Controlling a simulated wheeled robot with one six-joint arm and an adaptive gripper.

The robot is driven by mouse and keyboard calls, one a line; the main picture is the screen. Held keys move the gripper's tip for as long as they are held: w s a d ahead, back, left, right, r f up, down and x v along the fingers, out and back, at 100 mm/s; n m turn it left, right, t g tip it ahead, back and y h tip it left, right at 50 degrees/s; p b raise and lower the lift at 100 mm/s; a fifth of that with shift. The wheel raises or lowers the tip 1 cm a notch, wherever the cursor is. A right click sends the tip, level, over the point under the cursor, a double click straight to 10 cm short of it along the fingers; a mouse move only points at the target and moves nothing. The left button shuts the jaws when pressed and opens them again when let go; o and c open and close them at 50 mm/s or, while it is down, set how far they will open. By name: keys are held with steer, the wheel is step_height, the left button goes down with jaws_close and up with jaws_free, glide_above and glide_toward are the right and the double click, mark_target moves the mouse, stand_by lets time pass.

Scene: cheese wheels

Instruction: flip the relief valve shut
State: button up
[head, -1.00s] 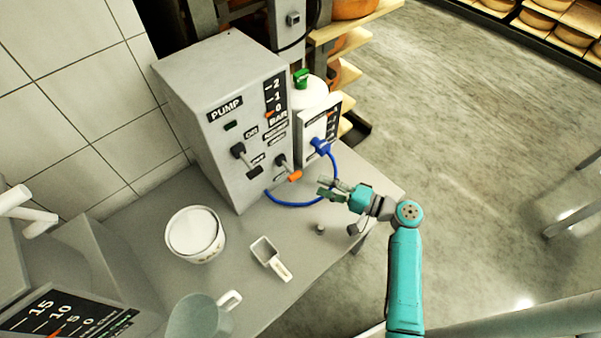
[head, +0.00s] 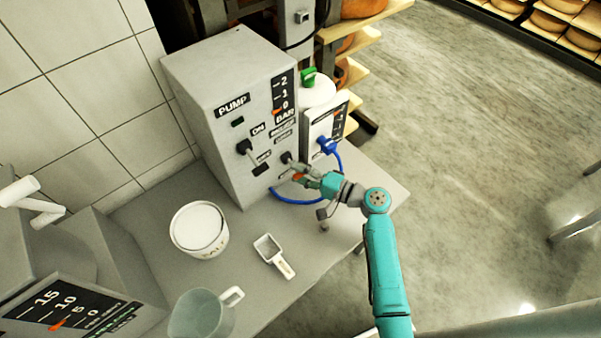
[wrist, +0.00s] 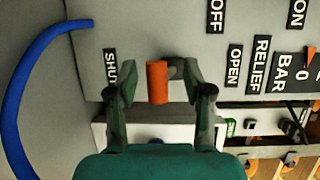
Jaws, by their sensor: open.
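The relief valve lever has an orange grip (head: 298,178) and a dark pivot (head: 287,158) on the front of the grey pump box (head: 223,150). In the wrist view the orange grip (wrist: 157,82) lies between the two spread fingers of my gripper (wrist: 158,72), with a gap on each side. The lever sits between the OPEN label (wrist: 233,65) and the SHUT label (wrist: 110,70). In the head view my gripper (head: 306,174) is at the lever and partly hides it. It is open and holds nothing.
A blue hose (head: 295,202) loops below the lever to a blue valve (head: 327,145). The pump switch (head: 244,147) is left of the lever. A white tub (head: 199,229), a scoop (head: 273,254) and a clear jug (head: 203,313) stand on the grey bench (head: 330,270).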

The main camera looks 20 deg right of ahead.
jaws_close()
steer(key=shift+f+n+t+y, duration=0.3)
steer(key=shift+f+t+y, duration=0.2)
steer(key=shift+w+a+f+n+t+y, duration=0.1)
steer(key=shift+w+f+n+t+y, duration=0.15)
steer(key=shift+f+t+y, duration=0.2)
steer(key=shift+r, duration=0.1)
jaws_free()
steer(key=v, duration=1.2)
